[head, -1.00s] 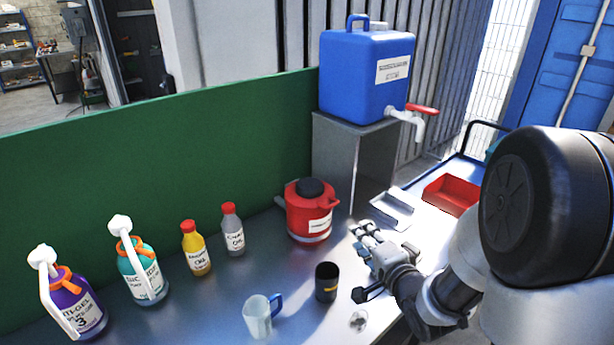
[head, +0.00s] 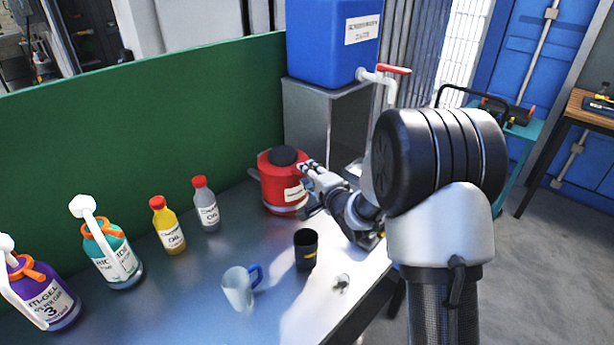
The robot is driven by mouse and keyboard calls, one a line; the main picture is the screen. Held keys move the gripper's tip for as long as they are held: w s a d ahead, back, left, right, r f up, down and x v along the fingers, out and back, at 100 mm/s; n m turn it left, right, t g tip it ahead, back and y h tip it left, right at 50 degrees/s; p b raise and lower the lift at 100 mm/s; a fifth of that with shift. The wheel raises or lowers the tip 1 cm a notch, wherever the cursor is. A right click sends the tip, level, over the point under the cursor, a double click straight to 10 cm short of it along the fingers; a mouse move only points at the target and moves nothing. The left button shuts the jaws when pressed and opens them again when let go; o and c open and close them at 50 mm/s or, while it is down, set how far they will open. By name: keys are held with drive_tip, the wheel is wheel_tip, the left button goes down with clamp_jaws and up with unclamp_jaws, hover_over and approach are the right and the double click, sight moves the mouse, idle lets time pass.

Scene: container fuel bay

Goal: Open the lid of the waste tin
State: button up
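The red tin (head: 279,194) with a black lid (head: 284,156) and a pale label stands upright on the metal bench; I take it to be the waste tin. Its lid looks closed. My gripper (head: 308,188) is at the tin's right side, with its fingers spread apart and nothing visible between them. The upper finger overlaps the tin's upper right edge, by the spout; I cannot tell whether it touches. The lower finger is lower, at the tin's right base.
A black mug (head: 305,251), a clear jug (head: 238,289) and a small shiny item (head: 341,283) stand in front. Bottles (head: 168,232) line the left. A blue water container (head: 331,45) sits on a grey stand (head: 306,120) behind. A green panel (head: 130,125) backs the bench.

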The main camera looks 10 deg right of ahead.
drive_tip(key=shift+x, duration=1.1)
drive_tip(key=shift+c, duration=0.6)
clamp_jaws()
drive_tip(key=shift+r, duration=0.1)
